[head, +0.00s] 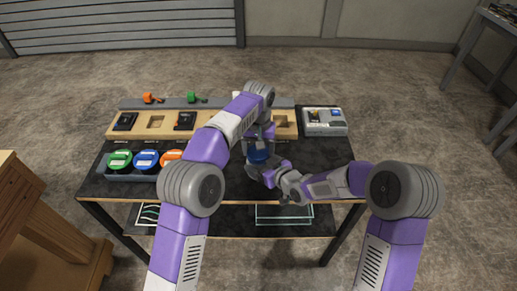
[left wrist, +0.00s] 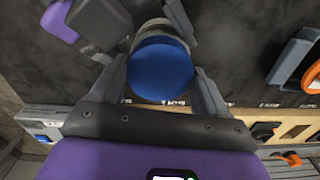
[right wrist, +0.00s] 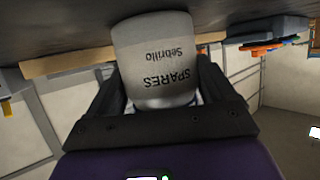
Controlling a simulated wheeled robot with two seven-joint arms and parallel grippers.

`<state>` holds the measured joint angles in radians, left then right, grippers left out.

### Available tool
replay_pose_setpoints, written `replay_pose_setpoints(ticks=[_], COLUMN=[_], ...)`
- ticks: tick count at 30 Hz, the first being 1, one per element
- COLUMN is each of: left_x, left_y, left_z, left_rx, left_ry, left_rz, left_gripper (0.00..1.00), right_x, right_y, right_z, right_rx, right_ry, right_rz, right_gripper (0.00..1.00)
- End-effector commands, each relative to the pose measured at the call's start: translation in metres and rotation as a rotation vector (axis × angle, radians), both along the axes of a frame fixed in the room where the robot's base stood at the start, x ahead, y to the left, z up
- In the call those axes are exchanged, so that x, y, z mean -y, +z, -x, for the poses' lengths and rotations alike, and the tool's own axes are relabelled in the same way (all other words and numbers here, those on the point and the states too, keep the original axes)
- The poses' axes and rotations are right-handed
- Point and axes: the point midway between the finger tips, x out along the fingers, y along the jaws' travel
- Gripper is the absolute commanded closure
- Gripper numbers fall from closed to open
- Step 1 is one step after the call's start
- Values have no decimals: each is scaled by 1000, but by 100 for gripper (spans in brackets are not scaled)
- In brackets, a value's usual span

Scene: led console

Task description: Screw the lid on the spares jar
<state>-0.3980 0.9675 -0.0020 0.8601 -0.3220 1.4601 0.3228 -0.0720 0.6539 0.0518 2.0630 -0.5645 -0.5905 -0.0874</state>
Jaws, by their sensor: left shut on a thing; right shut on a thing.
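The blue lid (head: 258,156) is between the fingers of my left gripper (head: 260,145), which comes down from above. In the left wrist view the lid (left wrist: 162,72) sits at the top of the pale spares jar (left wrist: 152,33); whether its thread is engaged cannot be seen. My right gripper (head: 259,170) is shut on the jar from the side. In the right wrist view the jar (right wrist: 157,60) shows its "SPARES" label between the fingers; the text is upside down in the picture.
A tray with green (head: 120,159), blue (head: 146,159) and orange (head: 171,156) round-topped items stands at the left of the dark table. A wooden rack (head: 155,122) with dark modules runs along the back. A grey box (head: 324,121) is at the back right.

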Motion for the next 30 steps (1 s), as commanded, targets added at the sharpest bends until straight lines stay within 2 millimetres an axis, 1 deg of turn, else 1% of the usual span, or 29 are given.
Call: replay_pose_setpoints(ticks=[2, 3, 7, 14, 17, 21, 24, 27, 30], left_x=[1, 1, 0, 0, 1, 1, 1, 0, 0], left_y=[2, 2, 1, 2, 10, 29, 40, 45, 46], left_z=[0, 0, 0, 0, -1, -1, -1, 0, 0], left_rx=[2, 2, 2, 1, 4, 5, 3, 1, 0], left_ry=[0, 1, 1, 2, 3, 2, 3, 3, 3], left_rz=[2, 2, 1, 1, 2, 1, 0, 0, 0], left_gripper=[52, 20, 0, 0, 0, 0, 0, 0, 0], right_x=[0, 0, 0, 0, 0, 0, 0, 0, 0], right_y=[-1, -1, -1, -1, -1, -1, -1, -1, -1], right_z=[0, 0, 0, 0, 0, 0, 0, 0, 0], right_rx=[-3, -3, -3, -3, -3, -4, -4, -4, -4], right_ry=[0, 0, 0, 0, 0, 0, 0, 0, 0], right_rz=[1, 1, 1, 1, 1, 2, 2, 2, 2], right_gripper=[100, 100, 100, 100, 100, 100, 100, 100, 100])
